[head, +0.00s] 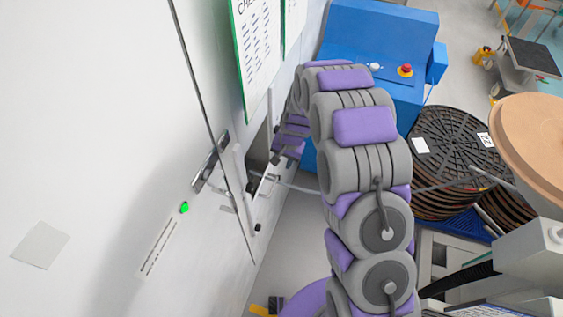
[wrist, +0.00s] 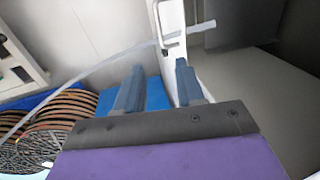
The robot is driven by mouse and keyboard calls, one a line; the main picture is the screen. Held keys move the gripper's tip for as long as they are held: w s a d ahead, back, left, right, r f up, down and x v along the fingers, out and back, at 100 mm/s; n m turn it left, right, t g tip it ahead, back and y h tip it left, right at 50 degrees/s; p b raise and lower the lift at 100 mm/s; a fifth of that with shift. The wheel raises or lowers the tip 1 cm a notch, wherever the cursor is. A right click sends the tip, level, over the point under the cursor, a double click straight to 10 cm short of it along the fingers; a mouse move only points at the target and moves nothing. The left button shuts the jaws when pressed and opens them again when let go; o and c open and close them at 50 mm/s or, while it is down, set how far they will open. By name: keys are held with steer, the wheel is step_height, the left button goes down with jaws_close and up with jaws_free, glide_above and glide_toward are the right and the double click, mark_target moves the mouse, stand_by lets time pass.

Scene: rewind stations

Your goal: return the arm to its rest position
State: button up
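My arm, grey with purple pads, reaches from the bottom of the head view away along the white wall. Its far end is partly hidden behind its own links. In the wrist view my gripper (wrist: 160,78) has two blue-grey fingers standing apart, with nothing visible held between them. Beyond the fingers stands a white upright post (wrist: 170,45) with a small bracket. A pale strand (wrist: 110,66) runs from the left through that bracket. I cannot tell whether the fingers touch the post.
In the head view, a blue machine (head: 350,33) with a red button stands behind the arm. Stacked black reels (head: 455,150) and a tan disc (head: 535,135) are at right. The white panel (head: 100,120) with a green light (head: 184,207) fills the left. Grey floor (head: 275,235) lies between panel and arm.

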stand_by(0.5)
steer(key=s+d+r+n+g+b, duration=0.1)
steer(key=s+d+r+n+b, duration=0.35)
steer(key=s+r, duration=1.05)
steer(key=s+d+r, duration=0.1)
steer(key=s+d, duration=0.1)
steer(key=s, duration=0.6)
steer(key=s+d+r+g+h, duration=0.1)
steer(key=s+d+r, duration=0.1)
steer(key=s, duration=0.6)
steer(key=s+d+r+h+b, duration=0.1)
steer(key=s+d, duration=0.3)
steer(key=s, duration=0.4)
steer(key=shift+r+g, duration=0.3)
steer(key=shift+r, duration=0.45)
steer(key=shift+s+m, duration=0.1)
steer(key=shift+m, duration=0.15)
